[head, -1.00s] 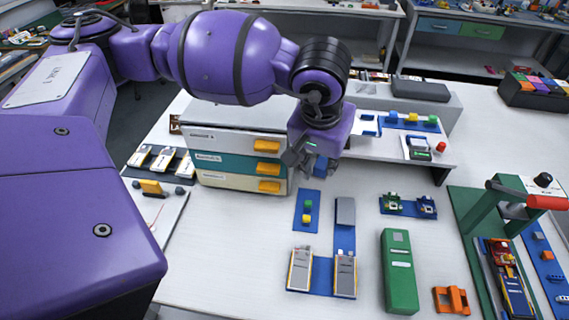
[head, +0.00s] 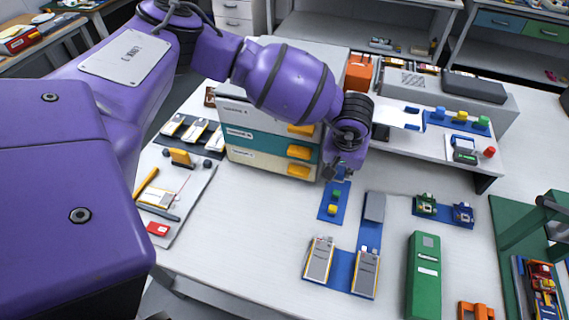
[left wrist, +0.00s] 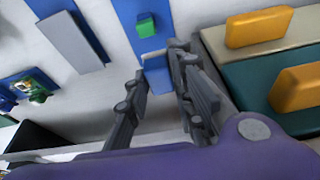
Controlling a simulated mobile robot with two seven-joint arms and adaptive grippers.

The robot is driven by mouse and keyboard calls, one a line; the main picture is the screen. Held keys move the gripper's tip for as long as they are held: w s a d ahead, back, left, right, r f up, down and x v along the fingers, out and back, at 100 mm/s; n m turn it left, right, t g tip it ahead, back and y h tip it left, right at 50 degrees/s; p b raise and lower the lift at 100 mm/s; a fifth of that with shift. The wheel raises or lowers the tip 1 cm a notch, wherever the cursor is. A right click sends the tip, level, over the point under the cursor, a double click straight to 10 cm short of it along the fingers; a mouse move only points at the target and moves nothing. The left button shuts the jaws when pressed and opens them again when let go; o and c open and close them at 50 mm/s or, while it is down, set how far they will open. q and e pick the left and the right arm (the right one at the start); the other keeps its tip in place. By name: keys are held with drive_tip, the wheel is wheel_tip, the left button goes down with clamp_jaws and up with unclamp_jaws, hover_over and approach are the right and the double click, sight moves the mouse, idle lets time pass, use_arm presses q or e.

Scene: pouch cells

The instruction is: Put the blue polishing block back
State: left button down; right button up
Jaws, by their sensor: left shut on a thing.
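My left gripper (head: 337,173) is at the far end of a small blue mat (head: 326,214), beside the drawer stack. It is shut on the blue polishing block, which shows between the fingers in the left wrist view (left wrist: 157,78). The block lines up with the mat's end; I cannot tell whether it touches the mat. A green block (head: 336,194) and a yellow block (head: 333,208) sit on the mat, nearer the front. In the left wrist view the green block (left wrist: 146,27) is just beyond the blue block. My right gripper is not in view.
The drawer stack (head: 268,144) with yellow handles stands close left of the gripper. A raised shelf (head: 425,143) is behind right. The white table is clear front left.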

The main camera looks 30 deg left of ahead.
sight(338, 186)
use_arm(q)
drive_tip(key=shift+w+f, duration=0.35)
drive_tip(key=shift+f, duration=0.2)
drive_tip(key=shift+w+f, duration=0.3)
drive_tip(key=shift+f, duration=1.9)
drive_tip(key=shift+f, duration=0.2)
drive_tip(key=c, duration=1.5)
unclamp_jaws()
drive_tip(key=v, duration=1.2)
drive_tip(key=shift+w+r, duration=0.1)
drive_tip(key=shift+r, duration=0.25)
